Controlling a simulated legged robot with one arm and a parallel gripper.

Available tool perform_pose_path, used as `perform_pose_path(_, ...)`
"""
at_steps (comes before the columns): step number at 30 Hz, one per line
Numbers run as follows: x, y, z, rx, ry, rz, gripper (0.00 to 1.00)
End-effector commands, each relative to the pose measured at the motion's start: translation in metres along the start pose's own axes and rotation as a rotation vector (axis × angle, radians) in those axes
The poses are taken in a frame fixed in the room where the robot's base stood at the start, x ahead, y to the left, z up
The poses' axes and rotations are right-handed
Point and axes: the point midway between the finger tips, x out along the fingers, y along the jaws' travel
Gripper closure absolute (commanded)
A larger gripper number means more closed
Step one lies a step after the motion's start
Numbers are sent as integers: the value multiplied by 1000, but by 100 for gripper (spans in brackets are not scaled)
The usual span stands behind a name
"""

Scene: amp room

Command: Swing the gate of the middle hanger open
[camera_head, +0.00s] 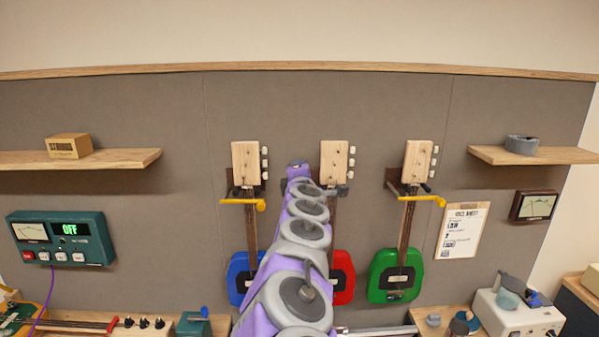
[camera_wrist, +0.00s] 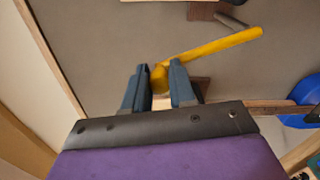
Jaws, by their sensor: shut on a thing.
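Three guitars hang from wall hangers in the head view; the middle one is red (camera_head: 343,277). The middle hanger (camera_head: 341,190) is partly covered by my arm, which hides its gate there. The left hanger's yellow gate (camera_head: 240,201) and the right hanger's yellow gate (camera_head: 420,199) both lie across their guitar necks, free of me. In the wrist view my gripper (camera_wrist: 158,76) has its dark blue fingers on either side of the knobbed end of a yellow gate (camera_wrist: 212,46), shut on it. The gate's bar runs up and right from the fingers. My fingertips are hidden in the head view.
The blue guitar (camera_head: 240,278) and green guitar (camera_head: 396,275) hang close on either side. A left shelf (camera_head: 110,160) holds a small box, and a right shelf (camera_head: 535,156) holds a grey item. Equipment covers the bench below. The wall panel above the headstocks is clear.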

Motion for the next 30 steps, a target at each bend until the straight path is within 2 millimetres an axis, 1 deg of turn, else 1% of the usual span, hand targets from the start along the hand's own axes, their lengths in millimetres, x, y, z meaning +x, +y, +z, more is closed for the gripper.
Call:
perform_pose_path(1,1,-4,-2,-15,3,-4,100)
perform_pose_path(16,1,-7,-4,-37,3,-7,100)
perform_pose_path(17,1,-7,-4,-36,4,-7,74)
perform_pose_path(18,1,-7,-4,-37,3,-8,70)
perform_pose_path(24,1,-5,-5,-34,4,-4,51)
perform_pose_path(25,1,-4,-5,-34,5,-4,49)
perform_pose_path(30,0,-3,-4,-32,5,-2,49)
